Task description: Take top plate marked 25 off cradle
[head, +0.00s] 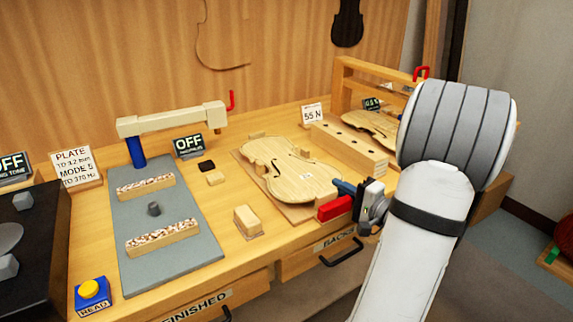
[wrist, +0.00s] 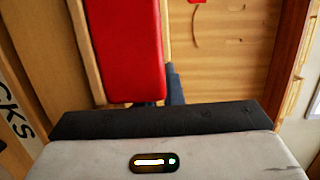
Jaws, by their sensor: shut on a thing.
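The violin-shaped top plate (head: 285,172) is pale wood with f-holes and a small white label, its number too small to read surely. It lies flat over the cradle (head: 300,215), whose tan edge shows below it; I cannot tell whether they touch. The gripped edge is mostly hidden.
A wooden block with holes (head: 348,148) and another violin plate (head: 372,124) are behind to the right. A small wooden block (head: 248,221) is in front left. A grey-topped fixture (head: 165,213) with a clamp arm stands left. Drawers (head: 318,254) front the bench.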

